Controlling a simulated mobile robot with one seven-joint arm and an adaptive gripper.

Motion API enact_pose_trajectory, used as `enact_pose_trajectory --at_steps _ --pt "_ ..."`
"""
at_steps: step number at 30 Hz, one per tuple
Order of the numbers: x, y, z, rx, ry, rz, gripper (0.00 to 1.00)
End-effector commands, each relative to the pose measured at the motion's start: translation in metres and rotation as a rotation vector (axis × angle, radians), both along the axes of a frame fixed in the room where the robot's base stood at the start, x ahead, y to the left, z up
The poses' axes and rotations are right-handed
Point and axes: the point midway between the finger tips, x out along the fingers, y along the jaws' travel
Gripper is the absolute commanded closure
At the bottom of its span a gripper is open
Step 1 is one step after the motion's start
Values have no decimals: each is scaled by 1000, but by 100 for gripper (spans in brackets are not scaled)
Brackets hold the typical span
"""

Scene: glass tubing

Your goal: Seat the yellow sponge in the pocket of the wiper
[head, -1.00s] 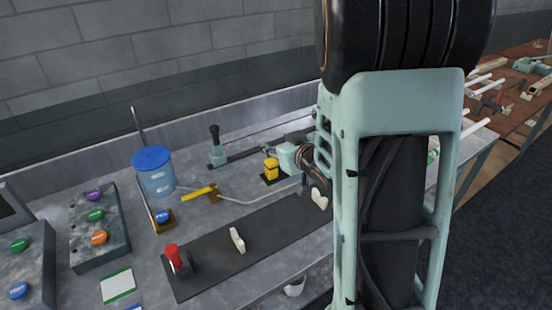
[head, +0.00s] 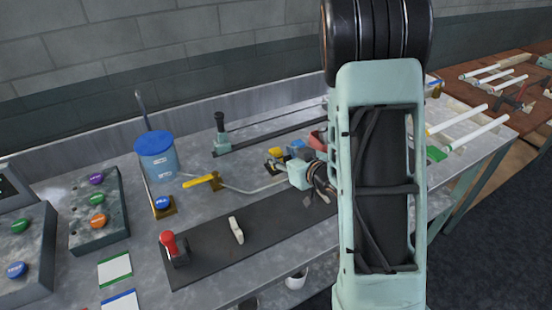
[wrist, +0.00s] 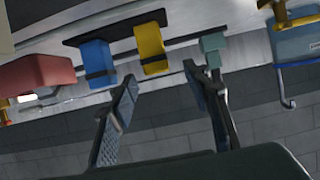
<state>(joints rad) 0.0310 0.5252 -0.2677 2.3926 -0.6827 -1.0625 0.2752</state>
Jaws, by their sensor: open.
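A yellow block (wrist: 151,48) with a dark band, which looks like the sponge, stands beside a blue block (wrist: 98,62) on a dark strip. In the head view the yellow block (head: 276,153) shows partly, near my gripper's end. My gripper (wrist: 160,73) is open in the wrist view. Its two dark fingers are spread and nothing is between them. The fingertips appear below the blue and yellow blocks in the picture; I cannot tell the distance. I cannot clearly make out the wiper or its pocket. My arm hides part of the bench in the head view.
A red block (wrist: 36,74) lies left of the blue one in the wrist view.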

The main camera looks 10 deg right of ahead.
Motion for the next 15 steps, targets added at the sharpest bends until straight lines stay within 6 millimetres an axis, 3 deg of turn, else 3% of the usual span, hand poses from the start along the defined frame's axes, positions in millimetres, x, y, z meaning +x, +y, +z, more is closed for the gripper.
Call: enact_pose_trajectory --at_steps 9,15 --pt "36 9 -14 -1 2 2 56" --pt "42 10 -16 0 0 0 56"
